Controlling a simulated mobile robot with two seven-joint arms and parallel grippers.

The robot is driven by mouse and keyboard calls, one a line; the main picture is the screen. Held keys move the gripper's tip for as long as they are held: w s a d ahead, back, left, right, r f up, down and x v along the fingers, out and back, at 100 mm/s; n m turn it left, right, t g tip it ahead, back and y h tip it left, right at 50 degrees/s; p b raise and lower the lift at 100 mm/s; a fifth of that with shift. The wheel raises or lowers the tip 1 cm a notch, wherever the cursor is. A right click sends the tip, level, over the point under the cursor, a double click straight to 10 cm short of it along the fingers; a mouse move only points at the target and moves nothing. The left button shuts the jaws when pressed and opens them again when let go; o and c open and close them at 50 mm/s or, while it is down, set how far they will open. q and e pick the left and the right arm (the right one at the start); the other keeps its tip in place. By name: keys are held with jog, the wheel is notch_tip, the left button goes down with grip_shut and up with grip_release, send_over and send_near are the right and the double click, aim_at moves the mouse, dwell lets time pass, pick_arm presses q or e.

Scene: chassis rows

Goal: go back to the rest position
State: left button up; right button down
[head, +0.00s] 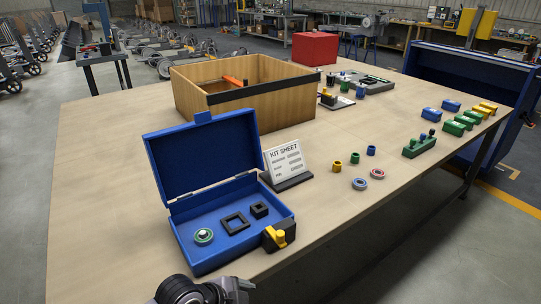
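A dark grey, rounded arm part of mine shows at the bottom edge, just in front of the open blue case (185,262). No fingertips show on it, and I cannot tell which arm it belongs to. Neither gripper can be made out, and no held thing shows. The case stands on the wooden table (100,150) with its lid up.
A black-and-yellow piece (279,236) sits at the case's front right corner. Behind are a kit sheet (285,163), a wooden box (190,98) and a red box (315,48). Small rings, a green rack (419,148) and coloured blocks stand right. The table's left side is clear.

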pick_arm(q)
jog(key=s+a+f+n+t+y, duration=0.2)
jog(key=s+a+n+t, duration=0.1)
jog(key=s+a+n, duration=0.3)
jog(key=s+a+f+n+t+y, duration=0.2)
jog(key=s+a+f+n+t, duration=0.1)
jog(key=s+a+n, duration=0.4)
jog(key=shift+a+f+n+p, duration=0.2)
jog(key=shift+a+n+p, duration=0.15)
jog(key=shift+a+n, duration=0.65)
